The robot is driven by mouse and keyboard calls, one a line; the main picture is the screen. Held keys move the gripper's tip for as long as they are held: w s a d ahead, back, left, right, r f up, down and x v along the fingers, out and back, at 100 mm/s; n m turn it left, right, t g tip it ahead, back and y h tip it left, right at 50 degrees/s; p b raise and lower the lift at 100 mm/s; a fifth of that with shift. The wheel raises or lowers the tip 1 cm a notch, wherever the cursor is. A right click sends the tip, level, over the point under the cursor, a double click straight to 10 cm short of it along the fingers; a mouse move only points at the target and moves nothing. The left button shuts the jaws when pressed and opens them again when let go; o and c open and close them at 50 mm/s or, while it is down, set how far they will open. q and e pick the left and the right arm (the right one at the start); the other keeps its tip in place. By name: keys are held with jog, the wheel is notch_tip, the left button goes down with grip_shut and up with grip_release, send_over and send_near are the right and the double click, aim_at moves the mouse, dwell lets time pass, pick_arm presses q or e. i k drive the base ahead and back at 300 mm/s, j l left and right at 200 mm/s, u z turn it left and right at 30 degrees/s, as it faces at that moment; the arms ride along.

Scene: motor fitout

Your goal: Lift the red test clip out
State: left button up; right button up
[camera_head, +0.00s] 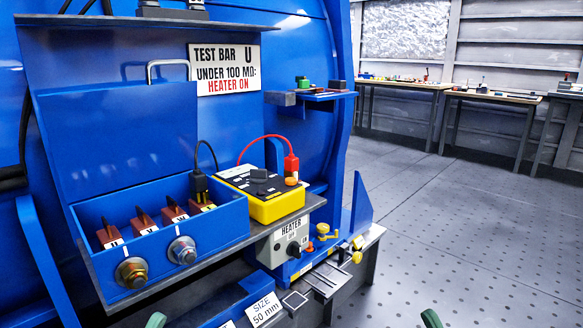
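The red test clip (291,164) stands upright at the right end of the yellow insulation meter (275,207). Its red lead (262,138) arcs over to the back of the meter. A black clip (199,186) on a black lead stands at the right end of the open blue terminal box (190,236), by the rightmost brown terminal block. At the bottom edge, small green curved parts, apparently of my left gripper (155,320) and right gripper (431,318), just show. Their fingers cannot be made out, and both are well below the clip.
The box's blue lid (122,130) stands raised behind it. A sign (226,69) reads "TEST BAR U". A grey heater switch box (284,241) hangs below the meter shelf. A small blue shelf (325,95) holds small parts. Floor is clear at right; workbenches (488,97) stand far back.

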aim_at(290, 162)
jog(key=i+l, duration=0.15)
jog(key=l, duration=0.15)
jog(key=i+l+u, duration=0.15)
jog(key=l, duration=0.15)
jog(key=i+l, duration=0.1)
jog(key=l, duration=0.2)
jog(key=i+l+u, duration=0.1)
jog(key=l, duration=0.2)
jog(key=i, duration=0.05)
